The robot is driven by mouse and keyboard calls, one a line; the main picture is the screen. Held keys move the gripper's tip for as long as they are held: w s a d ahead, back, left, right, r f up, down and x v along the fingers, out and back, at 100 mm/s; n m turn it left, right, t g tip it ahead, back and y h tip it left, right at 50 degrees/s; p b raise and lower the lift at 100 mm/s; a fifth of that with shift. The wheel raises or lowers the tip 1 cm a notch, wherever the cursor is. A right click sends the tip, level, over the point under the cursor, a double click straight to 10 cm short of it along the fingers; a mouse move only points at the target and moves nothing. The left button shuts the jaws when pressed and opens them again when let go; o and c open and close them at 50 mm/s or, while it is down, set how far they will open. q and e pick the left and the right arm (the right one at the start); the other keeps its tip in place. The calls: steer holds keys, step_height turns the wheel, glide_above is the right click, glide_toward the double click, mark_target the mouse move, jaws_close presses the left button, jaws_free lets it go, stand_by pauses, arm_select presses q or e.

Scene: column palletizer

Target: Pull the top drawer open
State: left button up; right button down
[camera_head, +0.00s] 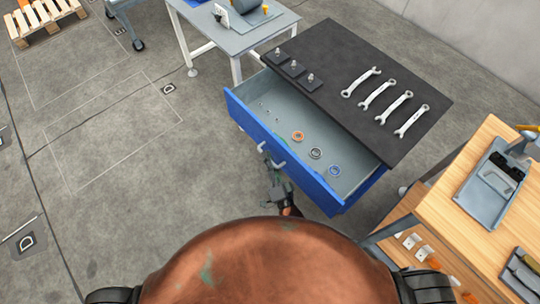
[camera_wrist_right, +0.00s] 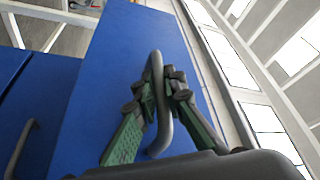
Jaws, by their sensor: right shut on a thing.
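The top drawer (camera_head: 258,136) has a blue front and stands pulled out from the cabinet under a black top (camera_head: 345,75). Its grey inside shows an orange ring (camera_head: 298,136), a dark ring (camera_head: 315,153), a blue ring (camera_head: 334,170) and some small parts. My right gripper (camera_head: 272,165) is at the drawer front, by its handle (camera_head: 279,165). In the right wrist view the gripper (camera_wrist_right: 165,92) is shut on the grey bar handle (camera_wrist_right: 158,65) of the blue drawer front (camera_wrist_right: 122,65). My left gripper is not in view.
Several wrenches (camera_head: 379,96) and three small dark blocks (camera_head: 294,68) lie on the black top. A wooden bench (camera_head: 462,200) with a grey tray (camera_head: 480,200) stands close on the right. A grey table (camera_head: 225,42) stands behind.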

steer(key=c, duration=2)
jaws_free()
steer(key=v, duration=1.2)
steer(key=s+d+f+n+g+h, duration=0.1)
steer(key=s+d+f+n+g, duration=0.2)
steer(key=f, duration=0.8)
steer(key=s+d+f+n+g+h, duration=0.1)
steer(key=s+d+f+g, duration=0.3)
steer(key=f, duration=0.7)
steer(key=s+d+f+n+g+h, duration=0.15)
steer(key=s+d+f, duration=0.3)
steer(key=f, duration=0.55)
steer(key=s+d+f+n+g+h, duration=0.1)
steer(key=s+d+f+g, duration=0.2)
steer(key=s, duration=0.7)
steer(key=s+d+f+n+g+h, duration=0.1)
steer(key=s+d+f+g, duration=0.3)
steer(key=s+d+f, duration=0.4)
steer(key=s+d+f+n+g+h, duration=0.1)
steer(key=s+d+f, duration=0.5)
steer(key=s, duration=0.7)
steer(key=shift+s+n+g, duration=0.2)
steer(key=shift+n+g, duration=0.35)
steer(key=shift+g, duration=0.7)
